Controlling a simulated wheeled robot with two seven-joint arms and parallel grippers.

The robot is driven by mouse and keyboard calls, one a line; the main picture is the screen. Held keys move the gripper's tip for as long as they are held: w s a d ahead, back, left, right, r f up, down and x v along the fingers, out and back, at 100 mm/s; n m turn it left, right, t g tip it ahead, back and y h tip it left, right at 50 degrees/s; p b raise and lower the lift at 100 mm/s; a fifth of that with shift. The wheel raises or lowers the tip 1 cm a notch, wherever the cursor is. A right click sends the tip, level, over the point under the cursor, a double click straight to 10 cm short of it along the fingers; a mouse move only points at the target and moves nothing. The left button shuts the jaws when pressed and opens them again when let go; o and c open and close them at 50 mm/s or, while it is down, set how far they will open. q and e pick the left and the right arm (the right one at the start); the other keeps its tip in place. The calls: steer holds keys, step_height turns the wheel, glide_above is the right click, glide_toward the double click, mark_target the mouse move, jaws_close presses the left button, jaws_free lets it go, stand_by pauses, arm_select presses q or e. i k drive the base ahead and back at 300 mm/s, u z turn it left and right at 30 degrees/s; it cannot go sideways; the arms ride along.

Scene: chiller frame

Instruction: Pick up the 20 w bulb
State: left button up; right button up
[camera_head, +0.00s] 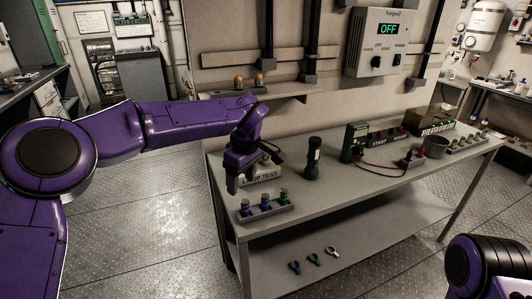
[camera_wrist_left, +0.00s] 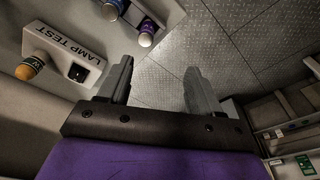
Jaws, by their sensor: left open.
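Three small bulb-like pieces with coloured parts stand in a grey rack (camera_head: 276,214) at the table's front left. They are a left bulb (camera_head: 245,207), a middle bulb (camera_head: 265,201) and a right bulb (camera_head: 284,195). I cannot read a wattage on any, so I cannot tell which is 20 W. My left gripper (camera_head: 236,184) is open and empty above the table's left end, behind the rack and beside the LAMP TEST box (camera_head: 262,174). My right gripper is out of view.
An orange-topped bulb (camera_wrist_left: 30,68) is at the test box. A dark flashlight (camera_head: 313,158) stands right of it. Two amber bulbs (camera_head: 259,79) sit on the wall shelf (camera_head: 285,92). The table's front middle is clear.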

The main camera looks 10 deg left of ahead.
mark_target(266, 156)
steer(key=i, duration=0.9)
